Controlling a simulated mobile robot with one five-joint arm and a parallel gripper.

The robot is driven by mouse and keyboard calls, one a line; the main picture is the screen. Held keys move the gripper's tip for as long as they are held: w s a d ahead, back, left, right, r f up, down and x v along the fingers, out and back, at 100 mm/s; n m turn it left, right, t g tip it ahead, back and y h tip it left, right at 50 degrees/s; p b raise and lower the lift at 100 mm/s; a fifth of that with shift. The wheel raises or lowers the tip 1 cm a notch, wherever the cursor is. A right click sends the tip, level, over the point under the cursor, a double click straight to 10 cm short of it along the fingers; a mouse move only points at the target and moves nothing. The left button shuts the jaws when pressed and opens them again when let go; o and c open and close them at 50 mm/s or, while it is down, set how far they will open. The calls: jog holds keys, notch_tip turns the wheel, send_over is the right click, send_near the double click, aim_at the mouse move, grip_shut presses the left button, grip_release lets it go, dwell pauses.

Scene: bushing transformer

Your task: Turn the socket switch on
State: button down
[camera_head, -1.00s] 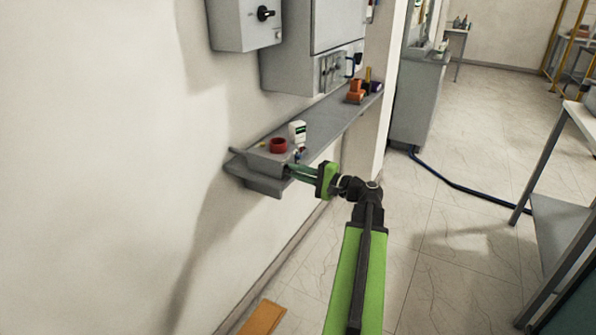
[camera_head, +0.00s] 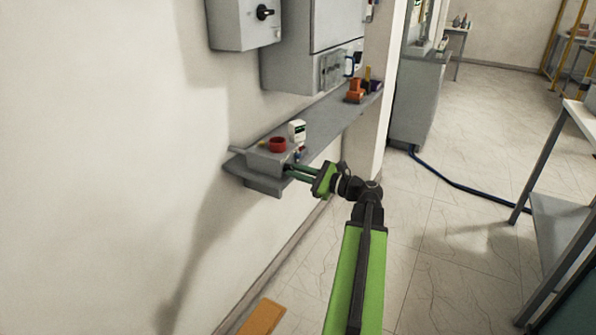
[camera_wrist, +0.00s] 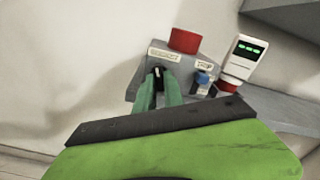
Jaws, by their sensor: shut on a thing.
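A grey socket box (camera_head: 268,161) with a red round socket (camera_head: 277,145) on top sits on the wall shelf. The wrist view shows the red socket (camera_wrist: 184,40) and, below a label on the box front, the dark socket switch (camera_wrist: 158,73). My gripper (camera_head: 288,172) reaches the box front from the right. In the wrist view its two green fingers (camera_wrist: 160,82) are closed around the switch, one on each side. The fingers hide most of the switch, and I cannot read its position.
A white device with a green display (camera_wrist: 243,53) and a blue connector (camera_wrist: 203,79) are right of the switch. Grey wall cabinets (camera_head: 246,20) hang above. Orange items (camera_head: 356,90) stand farther along the shelf (camera_head: 335,118).

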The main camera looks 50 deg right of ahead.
jog(key=m, duration=0.5)
jog(key=shift+r, duration=0.2)
jog(key=shift+m, duration=0.3)
jog(key=c, duration=1.7)
grip_release()
jog(key=shift+s, duration=0.1)
jog(key=v, duration=1.7)
jog(key=shift+s+f, duration=0.1)
jog(key=shift+s, duration=0.05)
